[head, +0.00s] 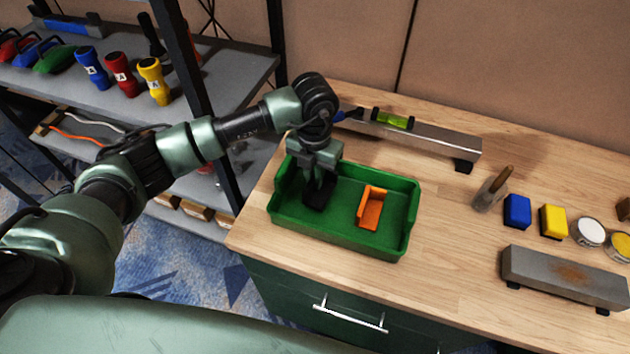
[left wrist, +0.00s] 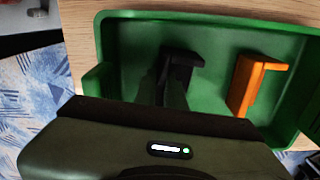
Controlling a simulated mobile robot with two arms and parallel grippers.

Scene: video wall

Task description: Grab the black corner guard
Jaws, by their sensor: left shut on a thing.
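The black corner guard (head: 316,198) is in the left part of the green tray (head: 385,244) on the wooden worktop. My left gripper (head: 318,182) reaches down into the tray and is shut on the guard. In the left wrist view the black guard (left wrist: 184,66) shows at the tips of the dark fingers, partly hidden by them. I cannot tell whether the guard still touches the tray floor. An orange corner guard (head: 371,208) lies to the right in the same tray, apart from the gripper. My right gripper is not in view.
A metal bar with a green level (head: 393,118) lies behind the tray. A brush (head: 492,189), a blue block (head: 517,211), a yellow block (head: 553,221) and a grey bar (head: 562,277) are to the right. A shelf (head: 235,75) stands at the left.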

